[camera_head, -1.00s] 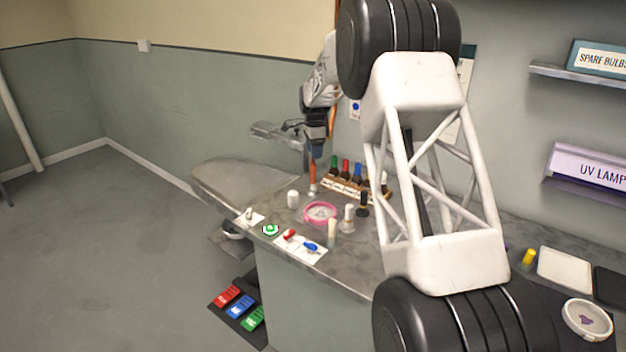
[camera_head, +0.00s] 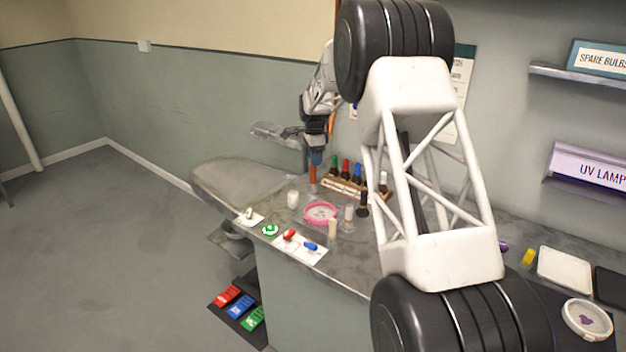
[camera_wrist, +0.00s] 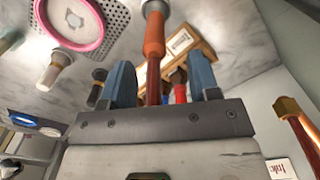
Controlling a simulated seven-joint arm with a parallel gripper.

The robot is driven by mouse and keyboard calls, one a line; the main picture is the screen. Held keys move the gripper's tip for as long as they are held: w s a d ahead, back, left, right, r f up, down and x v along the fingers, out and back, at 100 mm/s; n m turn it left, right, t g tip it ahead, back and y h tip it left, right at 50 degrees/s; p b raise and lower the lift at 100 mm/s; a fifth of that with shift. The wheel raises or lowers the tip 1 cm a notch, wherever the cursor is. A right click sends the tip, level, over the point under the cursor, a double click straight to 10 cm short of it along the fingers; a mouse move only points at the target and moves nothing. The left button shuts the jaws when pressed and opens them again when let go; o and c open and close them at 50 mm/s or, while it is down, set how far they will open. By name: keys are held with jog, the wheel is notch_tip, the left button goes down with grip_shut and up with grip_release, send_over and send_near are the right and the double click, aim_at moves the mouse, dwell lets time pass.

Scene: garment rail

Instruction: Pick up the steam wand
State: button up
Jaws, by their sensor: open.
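An orange-brown rod with a grey collar (camera_wrist: 154,42), wand-like in shape, stands between the fingers in the wrist view. I cannot tell for sure that it is the steam wand. In the head view its orange part (camera_head: 313,174) shows upright just below the fingers, over the counter. My gripper (camera_wrist: 162,82) is open, with one blue finger on each side of the rod and gaps visible. In the head view my gripper (camera_head: 315,157) is small and partly side-on. A second copper-coloured rod with a brass end (camera_wrist: 289,108) is at the right of the wrist view.
A rack of coloured bottles (camera_head: 345,188) stands close behind the rod. A pink-rimmed dish (camera_head: 320,213), a white jar (camera_head: 292,199) and several small bottles stand nearby on the grey counter (camera_head: 345,275). My arm hides the counter's middle.

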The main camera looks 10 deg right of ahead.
aim_at(313, 168)
jog(key=shift+f, duration=0.1)
jog(key=shift+s+a+f, duration=0.1)
jog(key=shift+s+f, duration=0.05)
jog(key=shift+f, duration=1.15)
jog(key=shift+s+a+f, duration=0.1)
jog(key=shift+s+f, duration=0.05)
jog(key=shift+f, duration=1.1)
grip_shut()
jog(key=shift+r, duration=0.2)
jog(key=shift+r, duration=0.85)
jog(key=shift+s+r, duration=0.15)
jog(key=shift+r, duration=0.65)
jog(key=s+r, duration=0.1)
jog(key=s, duration=1.4)
jog(key=shift+s+d+r, duration=0.2)
jog(key=shift+s, duration=0.15)
